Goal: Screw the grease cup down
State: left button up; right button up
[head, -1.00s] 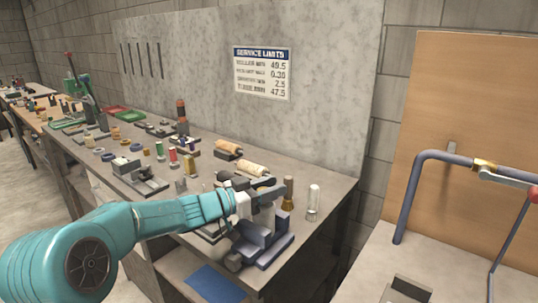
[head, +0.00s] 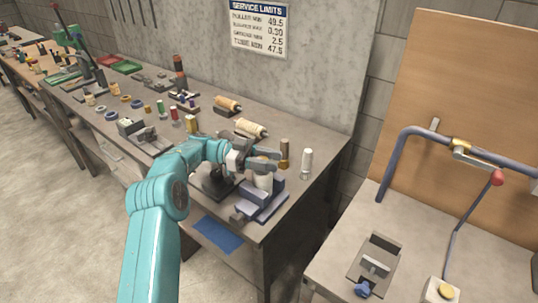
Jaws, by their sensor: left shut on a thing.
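My left arm reaches over the long workbench (head: 305,125). My left gripper (head: 268,162) is at a small blue-grey vise (head: 263,206) near the bench's front right corner. Its grey fingers are shut on the top of a pale round piece (head: 264,180), which looks like the grease cup. This piece stands upright in the vise. The fingers hide its top, and I cannot see its thread or how deep it sits. My right gripper is not in view.
A bronze cylinder (head: 284,153) and a white-topped cylinder (head: 306,163) stand just right of the vise. Rollers (head: 250,128) lie behind it. A second bench at right carries a bent pipe (head: 400,150), a small fixture (head: 374,264) and a yellow-knobbed block (head: 443,291).

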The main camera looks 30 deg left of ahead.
pick_arm(q)
jog(key=shift+s+f+m+g, duration=0.15)
jog(key=shift+m+g, duration=0.55)
jog(key=shift+g, duration=0.4)
jog(key=o, duration=1)
jog(key=shift+c, duration=0.2)
notch_tip(320, 180, up, 20)
jog(key=p, duration=1.1)
jog(key=shift+d, duration=0.15)
